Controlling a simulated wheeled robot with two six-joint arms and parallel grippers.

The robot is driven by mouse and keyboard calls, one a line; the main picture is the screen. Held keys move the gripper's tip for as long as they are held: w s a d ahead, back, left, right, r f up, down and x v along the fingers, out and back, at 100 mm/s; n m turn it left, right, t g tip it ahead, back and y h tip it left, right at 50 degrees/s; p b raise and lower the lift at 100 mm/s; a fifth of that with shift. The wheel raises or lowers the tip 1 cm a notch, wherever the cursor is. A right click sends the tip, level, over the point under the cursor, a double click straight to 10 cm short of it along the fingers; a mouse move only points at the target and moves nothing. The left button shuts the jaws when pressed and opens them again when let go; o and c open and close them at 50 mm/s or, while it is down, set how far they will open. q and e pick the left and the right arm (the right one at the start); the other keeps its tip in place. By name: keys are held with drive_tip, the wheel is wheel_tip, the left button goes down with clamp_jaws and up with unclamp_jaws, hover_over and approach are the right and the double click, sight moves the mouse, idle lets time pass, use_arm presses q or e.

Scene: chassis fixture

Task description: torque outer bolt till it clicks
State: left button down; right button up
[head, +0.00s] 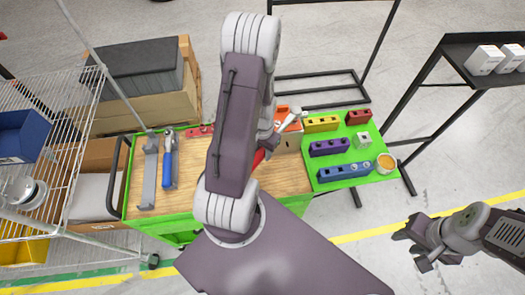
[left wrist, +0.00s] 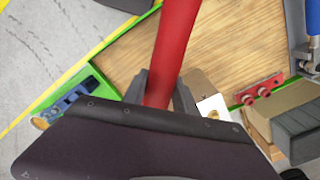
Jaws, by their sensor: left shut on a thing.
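My left gripper (left wrist: 161,88) is shut around a red tool handle (left wrist: 176,40), which runs up and out of the left wrist view. In the head view my left arm covers most of this gripper. A short piece of the red handle (head: 259,160) shows beside the arm. My right gripper (head: 416,250) is open and empty, off the table at lower right.
A wire rack stands left, a dark shelf right.

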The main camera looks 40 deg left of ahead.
use_arm(q)
drive_tip(key=shift+f, duration=0.35)
drive_tip(key=shift+a, duration=0.15)
drive_tip(key=shift+s+a+m, duration=0.1)
drive_tip(key=shift+a+m, duration=0.2)
drive_tip(key=shift+a, duration=0.25)
drive_tip(key=shift+a, duration=0.15)
idle(0.5)
drive_tip(key=shift+a+m, duration=0.4)
drive_tip(key=shift+a, duration=0.3)
drive_tip(key=shift+a+f, duration=0.1)
drive_tip(key=shift+r+p, duration=0.3)
drive_tip(key=shift+p, duration=0.05)
drive_tip(key=shift+r, duration=0.35)
drive_tip(key=shift+r+p, duration=0.5)
drive_tip(key=shift+p, duration=0.2)
